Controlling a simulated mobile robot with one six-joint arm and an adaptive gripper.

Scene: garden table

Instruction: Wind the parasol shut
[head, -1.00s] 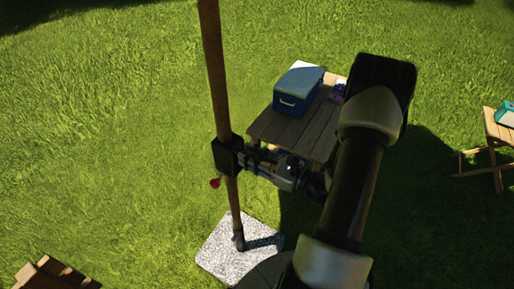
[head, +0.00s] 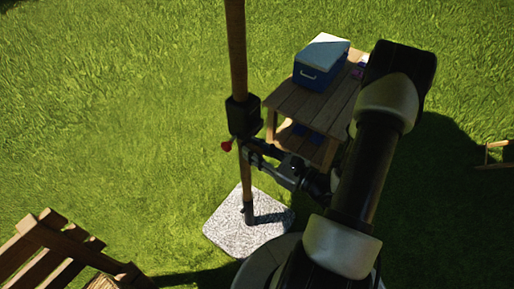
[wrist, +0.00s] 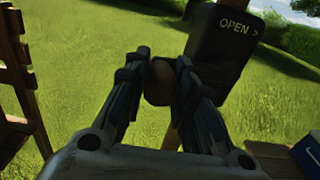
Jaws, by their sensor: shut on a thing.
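The parasol's wooden pole (head: 237,55) stands upright in the head view, with its black crank housing (head: 242,116) partway up. In the wrist view the housing (wrist: 222,45) bears the word "OPEN >". A red knob (head: 226,146) sticks out at the housing's lower left. My gripper (head: 250,150) is just below the housing, beside the pole. In the wrist view its fingers (wrist: 160,75) are shut on a brown rounded knob (wrist: 159,88), which looks like the crank knob. The crank arm is hidden. The parasol's canopy is out of view.
The pole stands on a speckled stone base (head: 235,232). A wooden table (head: 290,100) with a blue cooler (head: 320,72) is to the right, behind my arm. A wooden slatted seat (head: 50,250) is at the lower left. Open grass lies left of the pole.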

